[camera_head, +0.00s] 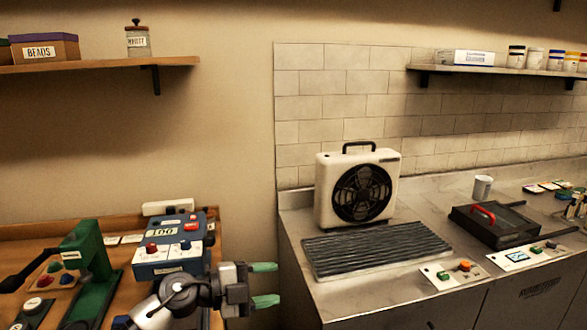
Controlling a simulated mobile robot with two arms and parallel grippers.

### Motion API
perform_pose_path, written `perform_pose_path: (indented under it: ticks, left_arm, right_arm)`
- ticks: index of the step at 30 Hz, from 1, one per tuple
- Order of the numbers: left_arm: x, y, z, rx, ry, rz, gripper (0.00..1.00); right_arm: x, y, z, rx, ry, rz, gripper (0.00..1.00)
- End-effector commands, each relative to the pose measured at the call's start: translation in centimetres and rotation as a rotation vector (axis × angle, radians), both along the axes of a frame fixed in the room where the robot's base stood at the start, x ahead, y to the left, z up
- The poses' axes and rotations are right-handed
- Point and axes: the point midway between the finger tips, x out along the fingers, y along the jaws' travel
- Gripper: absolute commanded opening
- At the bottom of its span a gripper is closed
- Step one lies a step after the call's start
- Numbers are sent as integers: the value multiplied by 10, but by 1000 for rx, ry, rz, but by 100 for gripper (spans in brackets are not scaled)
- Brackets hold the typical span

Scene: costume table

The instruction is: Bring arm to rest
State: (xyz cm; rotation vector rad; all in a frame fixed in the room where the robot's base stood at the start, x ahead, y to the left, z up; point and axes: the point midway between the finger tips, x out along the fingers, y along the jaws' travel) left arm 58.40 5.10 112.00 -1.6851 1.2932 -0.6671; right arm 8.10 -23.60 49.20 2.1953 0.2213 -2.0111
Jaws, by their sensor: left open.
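My left gripper (265,284) is at the lower middle of the head view, pointing right. Its two green-tipped fingers are apart, with nothing between them. It is in front of the gap between the wooden table (20,236) and the grey counter (330,290). My left arm comes in from the bottom left, in front of a blue control box (160,268) with red buttons and a display. My right gripper is not in view.
A green press (90,262) stands on the wooden table. A fan (355,188), a ribbed dark mat (365,248) and a black hinged device with a red handle (490,222) are on the counter. Shelves (100,65) hang above.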

Motion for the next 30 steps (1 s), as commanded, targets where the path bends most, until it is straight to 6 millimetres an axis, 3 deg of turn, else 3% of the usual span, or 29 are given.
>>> perform_pose_path:
  ticks: [2, 5, 8, 12, 16, 21, 30]
  left_arm:
    - [-14, -10, 7, -218, -1, 105, 56]
    - [-22, 0, 13, -444, 32, 306, 56]
    - [-30, 26, 3, -604, 120, 554, 56]
    - [-52, 75, -40, -699, 331, 931, 56]
    - [-98, 116, -100, -644, 606, 1256, 56]
    - [-173, 143, -160, -453, 944, 1507, 56]
    - [-274, 154, -199, -157, 1317, 1626, 56]
  right_arm:
    - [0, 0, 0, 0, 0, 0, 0]
    - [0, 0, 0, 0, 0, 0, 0]
    - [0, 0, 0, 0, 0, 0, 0]
    - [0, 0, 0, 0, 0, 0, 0]
    - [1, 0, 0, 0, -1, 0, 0]
    - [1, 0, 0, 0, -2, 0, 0]
    - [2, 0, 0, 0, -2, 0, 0]
